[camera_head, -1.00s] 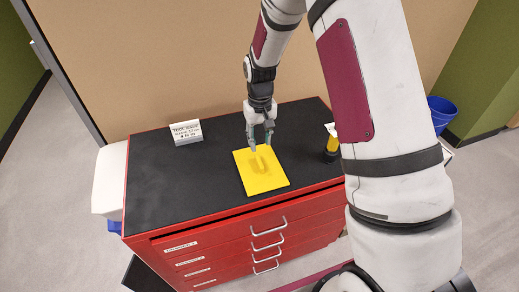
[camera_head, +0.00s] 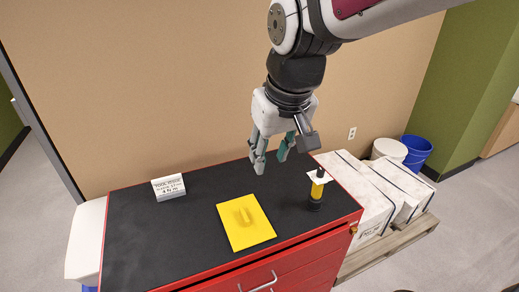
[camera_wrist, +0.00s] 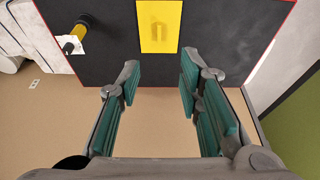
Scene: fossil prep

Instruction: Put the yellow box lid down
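The yellow box lid (camera_head: 238,233) lies flat on the black top of the red tool cabinet (camera_head: 150,235). A raised handle shows at its middle. It also shows in the wrist view (camera_wrist: 150,40), beyond my fingertips. My gripper (camera_head: 271,160) is above the cabinet top, up and behind the lid, and apart from it.
A white sign (camera_head: 168,186) stands at the back left. Wrapped white blocks (camera_head: 365,195) sit on a pallet at right, near a blue bucket (camera_head: 416,152). The black top around the lid is clear.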

